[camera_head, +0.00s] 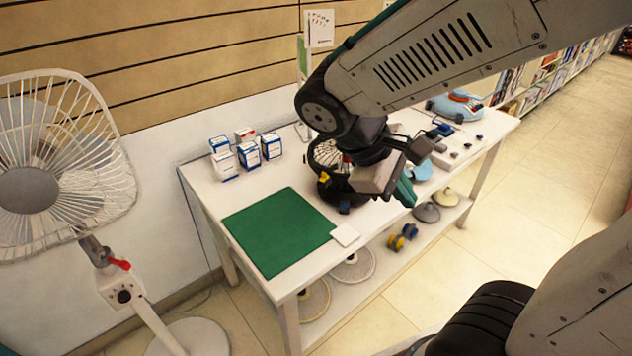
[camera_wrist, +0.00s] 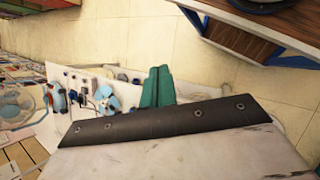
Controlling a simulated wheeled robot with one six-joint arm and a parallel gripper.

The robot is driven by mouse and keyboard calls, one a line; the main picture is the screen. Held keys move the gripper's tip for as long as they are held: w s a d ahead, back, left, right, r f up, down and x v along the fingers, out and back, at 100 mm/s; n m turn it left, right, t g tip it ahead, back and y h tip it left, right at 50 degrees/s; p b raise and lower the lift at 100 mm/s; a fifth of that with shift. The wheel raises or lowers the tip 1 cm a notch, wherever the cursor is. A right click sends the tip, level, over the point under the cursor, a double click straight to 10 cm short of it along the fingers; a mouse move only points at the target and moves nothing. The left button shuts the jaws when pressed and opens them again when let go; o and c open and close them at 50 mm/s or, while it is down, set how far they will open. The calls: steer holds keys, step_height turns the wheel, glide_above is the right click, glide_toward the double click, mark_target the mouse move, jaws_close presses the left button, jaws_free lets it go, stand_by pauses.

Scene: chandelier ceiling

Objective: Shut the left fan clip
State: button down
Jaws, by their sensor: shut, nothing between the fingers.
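A black fan with a wire cage (camera_head: 323,152) sits on the white table (camera_head: 205,184), partly hidden behind my wrist. A small yellow piece (camera_head: 325,178) shows at its left side and a small red piece (camera_head: 346,158) near its middle. I cannot tell whether either is the left clip, or whether a clip is open. My gripper (camera_head: 406,190) has green fingers, shut and empty, to the right of this fan near the table's front edge. The fingers also show in the wrist view (camera_wrist: 158,87), pointing past the table; no clip is recognisable there.
A large white standing fan (camera_head: 28,190) is at the left. A green mat (camera_head: 278,232), a white square (camera_head: 345,235) and several small boxes (camera_head: 249,154) lie on the table's left part. A light-blue bladed thing (camera_wrist: 106,98) is beyond my fingers.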

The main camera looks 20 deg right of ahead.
mark_target(324, 174)
steer(key=w+a+f+n+t+h, duration=0.7)
steer(key=w+a+f+n+t, duration=0.6)
steer(key=a+n, duration=0.4)
steer(key=shift+w+f+n, duration=0.5)
steer(key=shift+w+n, duration=0.5)
steer(key=shift+w, duration=0.05)
steer(key=shift+d, duration=0.15)
steer(key=x, duration=1.4)
steer(key=shift+w+r, duration=0.1)
steer(key=shift+r, duration=0.3)
